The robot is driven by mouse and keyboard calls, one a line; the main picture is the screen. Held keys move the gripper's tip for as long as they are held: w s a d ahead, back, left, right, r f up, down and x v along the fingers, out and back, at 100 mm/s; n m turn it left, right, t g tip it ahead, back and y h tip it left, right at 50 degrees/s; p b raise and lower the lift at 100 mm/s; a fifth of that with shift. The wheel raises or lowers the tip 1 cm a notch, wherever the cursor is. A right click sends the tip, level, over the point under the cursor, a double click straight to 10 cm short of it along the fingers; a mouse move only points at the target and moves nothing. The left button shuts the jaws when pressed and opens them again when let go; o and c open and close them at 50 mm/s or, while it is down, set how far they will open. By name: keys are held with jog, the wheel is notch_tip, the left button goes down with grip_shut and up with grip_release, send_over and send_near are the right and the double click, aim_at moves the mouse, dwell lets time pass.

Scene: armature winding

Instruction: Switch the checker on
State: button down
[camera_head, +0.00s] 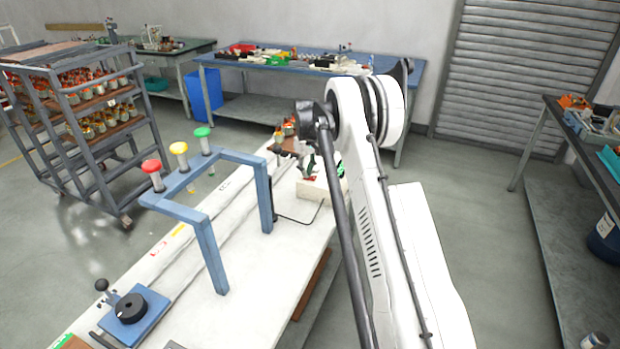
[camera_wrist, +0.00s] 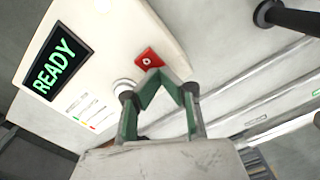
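The checker (camera_wrist: 110,35) is a cream-white box with a dark screen (camera_wrist: 58,62) that shows READY in green letters. A red switch (camera_wrist: 149,60) with a white mark sits on its face near a round white knob (camera_wrist: 124,86). My gripper (camera_wrist: 163,74) has green-padded fingers whose tips meet just below the red switch, with nothing seen between them. I cannot tell whether the tips touch the switch. In the head view the checker (camera_head: 325,193) stands on the white bench, with my gripper (camera_head: 314,172) over it, small and partly hidden by my arm.
A blue frame (camera_head: 228,157) with red, yellow and green lamps stands on the white bench (camera_head: 262,285) left of my arm. A blue fixture with a black knob (camera_head: 131,307) sits at the near left. A loaded cart (camera_head: 75,140) stands on the left. A blue table (camera_head: 420,75) is behind.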

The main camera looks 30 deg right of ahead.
jog(key=shift+r+p, duration=0.8)
jog(key=shift+r, duration=2.65)
